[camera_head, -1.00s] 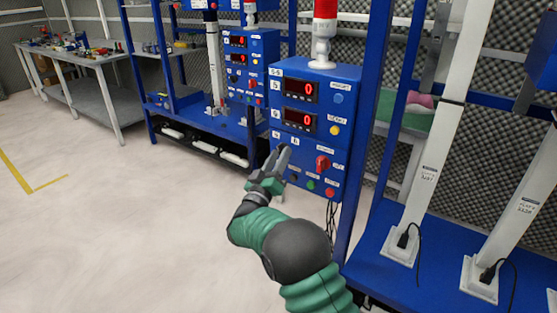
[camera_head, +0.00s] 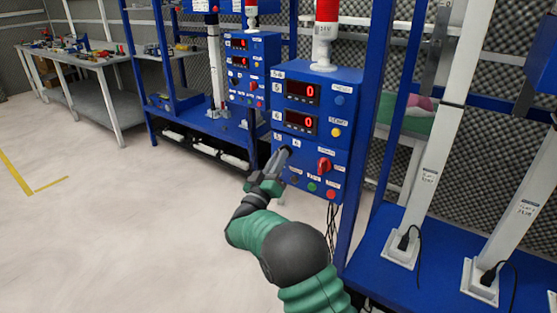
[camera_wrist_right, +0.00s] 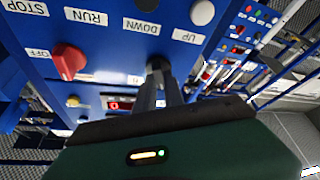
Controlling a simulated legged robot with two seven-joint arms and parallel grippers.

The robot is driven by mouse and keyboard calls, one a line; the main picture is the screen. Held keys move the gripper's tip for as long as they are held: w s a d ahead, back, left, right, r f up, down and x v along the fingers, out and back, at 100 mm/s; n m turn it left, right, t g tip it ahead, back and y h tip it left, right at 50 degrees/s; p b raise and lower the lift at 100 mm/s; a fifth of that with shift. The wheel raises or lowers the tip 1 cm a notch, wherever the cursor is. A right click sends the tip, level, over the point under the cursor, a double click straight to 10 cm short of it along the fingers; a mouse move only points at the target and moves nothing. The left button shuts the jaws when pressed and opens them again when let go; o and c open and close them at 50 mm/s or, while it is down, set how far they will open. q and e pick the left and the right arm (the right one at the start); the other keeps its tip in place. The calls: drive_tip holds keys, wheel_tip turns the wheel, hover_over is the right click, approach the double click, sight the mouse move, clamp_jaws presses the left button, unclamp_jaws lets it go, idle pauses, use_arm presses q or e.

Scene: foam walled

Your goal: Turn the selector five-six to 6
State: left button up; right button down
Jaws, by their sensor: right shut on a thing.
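The blue control box labelled 5-6 (camera_head: 318,130) carries two red displays, each reading 0, and a red rotary switch (camera_head: 324,166) at its lower right. My right gripper (camera_head: 284,156) is at the box's lower left, below two small labels. In the right wrist view its fingers (camera_wrist_right: 159,82) are closed around the dark selector knob (camera_wrist_right: 158,64) on the blue panel. The fingers hide most of the knob, so I cannot tell which way it points. My left gripper is out of view.
A similar blue box (camera_head: 250,65) stands behind to the left. A blue post (camera_head: 365,130) rises at the right. The floor at left is clear.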

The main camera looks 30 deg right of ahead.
drive_tip(key=shift+w+a+f+m+g+h+b, duration=0.1)
drive_tip(key=shift+m+g+h+b, duration=0.35)
drive_tip(key=shift+m+g, duration=1.55)
drive_tip(key=shift+w+d+r+m+g+h+b, duration=0.1)
drive_tip(key=shift+m+g+h+b, duration=0.35)
drive_tip(key=shift+m, duration=2.95)
drive_tip(key=shift+w+a+f+m+g+h+b, duration=0.15)
drive_tip(key=shift+m+g+h, duration=0.45)
drive_tip(key=shift+m+g, duration=1.5)
drive_tip(key=shift+m+t, duration=0.65)
drive_tip(key=shift+m, duration=0.15)
drive_tip(key=c, duration=1.4)
unclamp_jaws()
drive_tip(key=shift+c, duration=0.2)
